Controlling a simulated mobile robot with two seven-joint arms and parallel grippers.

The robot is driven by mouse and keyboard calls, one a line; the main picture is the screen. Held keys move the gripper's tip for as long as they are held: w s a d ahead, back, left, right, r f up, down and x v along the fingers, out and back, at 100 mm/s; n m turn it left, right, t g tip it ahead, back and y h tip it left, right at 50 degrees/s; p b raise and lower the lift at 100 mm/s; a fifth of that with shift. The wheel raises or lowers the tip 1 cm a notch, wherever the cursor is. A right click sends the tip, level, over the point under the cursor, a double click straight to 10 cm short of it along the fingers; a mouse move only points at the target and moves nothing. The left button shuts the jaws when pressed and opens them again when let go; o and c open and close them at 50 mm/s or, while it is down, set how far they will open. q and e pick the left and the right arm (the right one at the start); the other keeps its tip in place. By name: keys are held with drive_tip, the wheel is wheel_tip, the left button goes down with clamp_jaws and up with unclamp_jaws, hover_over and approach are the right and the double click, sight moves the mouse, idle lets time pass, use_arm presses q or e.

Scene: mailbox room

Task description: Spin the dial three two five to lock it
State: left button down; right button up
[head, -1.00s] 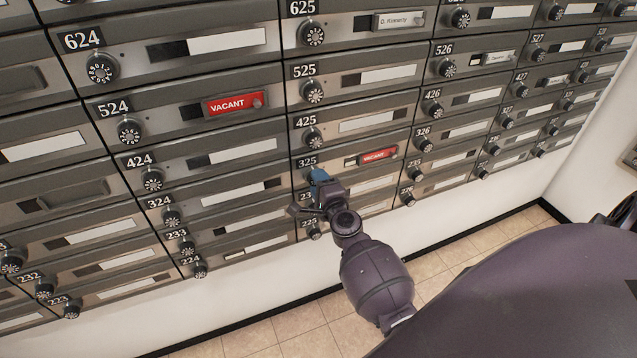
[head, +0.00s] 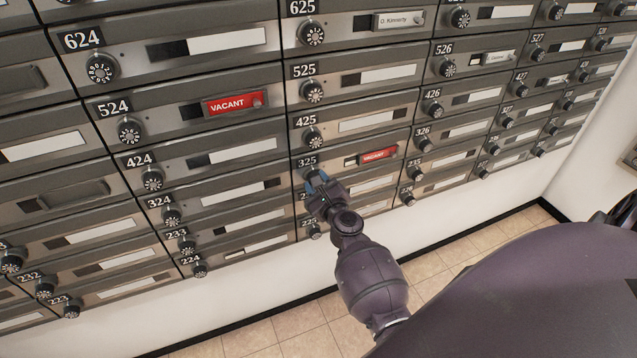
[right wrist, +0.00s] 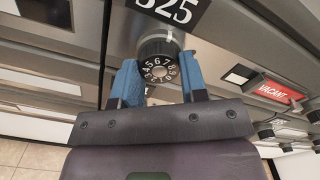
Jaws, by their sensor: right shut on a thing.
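The dial of mailbox 325 is a black knob with white numbers around a silver centre; it shows in the right wrist view (right wrist: 160,69) between my fingertips. In the head view it is mostly covered by my right gripper (head: 317,181). My right gripper also shows in the right wrist view (right wrist: 159,80), its two blue fingers closed on either side of the dial. The 325 label (head: 308,162) is just above, and a red VACANT tag (head: 379,155) is on that box's door. My left gripper is not in view.
Neighbouring dials sit close by: the 425 dial (head: 312,138) above, the 324 dial (head: 171,215) to the left and the 326 dial (head: 425,145) to the right. A white wall and tiled floor (head: 300,322) lie below the mailboxes.

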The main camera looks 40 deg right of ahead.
drive_tip(key=shift+m, duration=0.9)
drive_tip(key=o, duration=0.9)
